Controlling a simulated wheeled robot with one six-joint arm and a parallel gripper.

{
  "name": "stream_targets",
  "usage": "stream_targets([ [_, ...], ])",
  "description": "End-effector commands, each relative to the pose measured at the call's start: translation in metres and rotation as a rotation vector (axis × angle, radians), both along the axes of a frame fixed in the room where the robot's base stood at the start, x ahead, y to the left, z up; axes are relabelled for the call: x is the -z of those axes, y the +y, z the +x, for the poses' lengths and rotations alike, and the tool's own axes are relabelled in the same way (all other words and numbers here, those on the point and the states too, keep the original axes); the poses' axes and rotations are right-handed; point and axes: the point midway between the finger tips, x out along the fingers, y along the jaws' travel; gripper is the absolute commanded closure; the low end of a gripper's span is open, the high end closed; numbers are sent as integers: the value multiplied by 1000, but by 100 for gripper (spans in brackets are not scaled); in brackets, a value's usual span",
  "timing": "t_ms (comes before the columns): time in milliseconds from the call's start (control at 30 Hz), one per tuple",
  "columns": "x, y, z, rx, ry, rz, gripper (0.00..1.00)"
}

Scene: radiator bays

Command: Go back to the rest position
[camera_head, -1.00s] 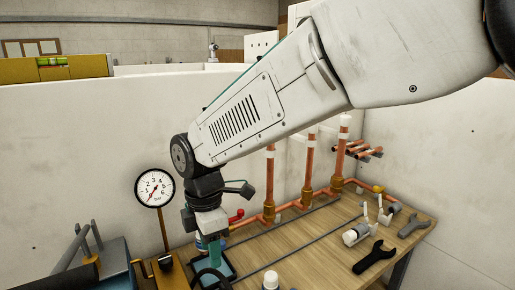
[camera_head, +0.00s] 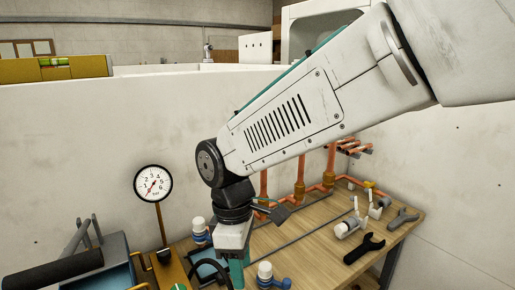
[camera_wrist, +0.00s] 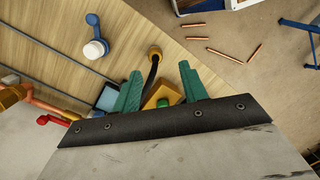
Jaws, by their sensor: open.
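My gripper (camera_head: 238,272) hangs from my arm over the near left part of the wooden bench, with its teal fingers pointing down and cut by the lower picture edge. In the wrist view my gripper (camera_wrist: 162,84) has its two teal fingers spread apart. Nothing is held between them. A black hose (camera_wrist: 153,72) and a yellow block (camera_wrist: 166,95) show in the gap, seemingly below the fingers.
A pressure gauge (camera_head: 153,183) stands left of my gripper. A white-capped blue valve (camera_head: 265,271) is close on its right, another (camera_head: 199,227) on its left. Copper pipes (camera_head: 300,175) rise behind. A black wrench (camera_head: 363,248) lies on open bench (camera_head: 315,250) at right.

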Motion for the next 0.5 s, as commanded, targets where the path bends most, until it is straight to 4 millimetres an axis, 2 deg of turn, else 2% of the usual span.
stream_targets([
  [167, -20, -68, -13, 316, -22, -21, 57],
  [267, -32, -115, -28, 539, -43, -29, 57],
  [400, -43, -179, -56, 854, -76, -29, 57],
  [500, -47, -218, -80, 1052, -104, -20, 57],
])
